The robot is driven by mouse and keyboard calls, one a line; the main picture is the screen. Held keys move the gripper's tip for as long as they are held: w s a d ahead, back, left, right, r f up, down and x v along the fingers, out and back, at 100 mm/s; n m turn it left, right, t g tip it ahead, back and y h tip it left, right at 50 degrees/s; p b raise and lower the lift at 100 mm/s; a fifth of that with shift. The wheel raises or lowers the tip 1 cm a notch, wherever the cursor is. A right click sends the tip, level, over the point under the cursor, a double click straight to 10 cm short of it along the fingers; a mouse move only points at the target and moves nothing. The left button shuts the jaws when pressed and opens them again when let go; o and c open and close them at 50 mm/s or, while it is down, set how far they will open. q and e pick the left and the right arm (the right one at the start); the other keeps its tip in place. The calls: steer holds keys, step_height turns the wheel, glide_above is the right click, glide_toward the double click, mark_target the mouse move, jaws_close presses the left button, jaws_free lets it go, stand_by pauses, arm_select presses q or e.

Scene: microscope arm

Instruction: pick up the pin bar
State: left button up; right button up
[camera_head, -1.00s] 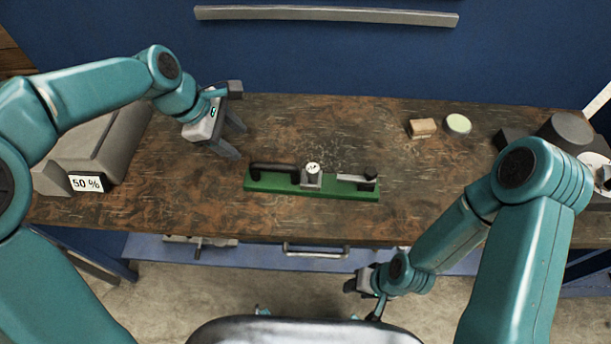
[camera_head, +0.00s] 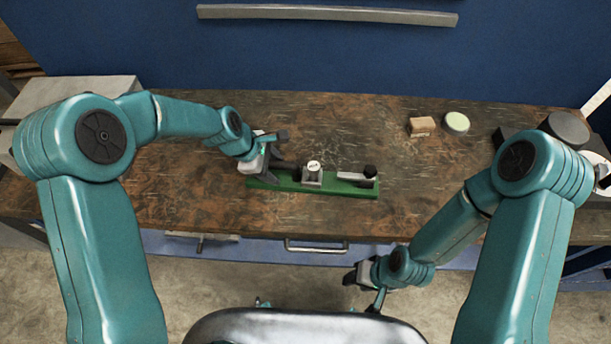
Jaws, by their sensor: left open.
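A green base (camera_head: 335,187) lies on the wooden bench. It carries a black bar (camera_head: 287,165) at its left, a grey block with a round white-topped dial (camera_head: 313,170) in the middle, and a grey piece with a black knob (camera_head: 369,173) at its right. I cannot tell for certain which part is the pin bar. My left gripper (camera_head: 273,160) is open over the left end of the green base and hides much of the black bar; contact cannot be told. My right gripper (camera_head: 358,277) hangs low in front of the bench, and its jaws are too small to read.
A tan block (camera_head: 422,126) and a round pale-topped tin (camera_head: 456,123) stand at the back right. A dark round object (camera_head: 564,128) stands farther right. The bench (camera_head: 360,130) is clear behind the green base. A drawer handle (camera_head: 316,247) sits below its front edge.

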arm_select(q)
steer(key=shift+w+a+f, duration=0.1)
steer(key=shift+f, duration=0.05)
jaws_close()
steer(key=shift+w, duration=0.1)
steer(key=shift+r, duration=0.25)
step_height(320, 180, up, 20)
steer(key=b, duration=0.1)
steer(key=shift+f, duration=0.2)
steer(key=shift+f+b, duration=5.2)
steer(key=shift+f, duration=2.65)
steer(key=shift+f+b, duration=0.9)
steer(key=shift+f, duration=0.6)
